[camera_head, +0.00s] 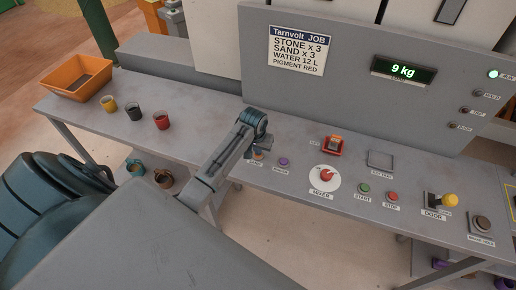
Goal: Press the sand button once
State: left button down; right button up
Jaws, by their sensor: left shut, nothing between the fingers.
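The sand button (259,154) is a small tan button on the grey bench, with a partly covered label below it. My left gripper (255,148) points down right at it, shut and empty. The gripper and wrist cover part of the button, and I cannot tell whether the fingertips touch it or hover just above. The job sign (298,50) lists stone x 3, sand x 3, water 12 L and pigment red. The display (402,70) reads 9 kg. My right gripper is not in view.
A purple button (283,161) sits just right of the sand button. Further right are the mixer dial (325,176), start button (364,188), stop button (392,196) and yellow door lever (448,201). An orange bin (76,80) and three cups stand at the left.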

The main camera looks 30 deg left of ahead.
pick_arm(q)
jog(key=shift+f, duration=0.1)
dwell(0.7)
jog(key=shift+r+p, duration=0.45)
jog(key=shift+r, duration=0.2)
jog(key=shift+w+v, duration=0.25)
jog(key=shift+v, duration=0.85)
jog(key=shift+s, duration=0.1)
dwell(1.3)
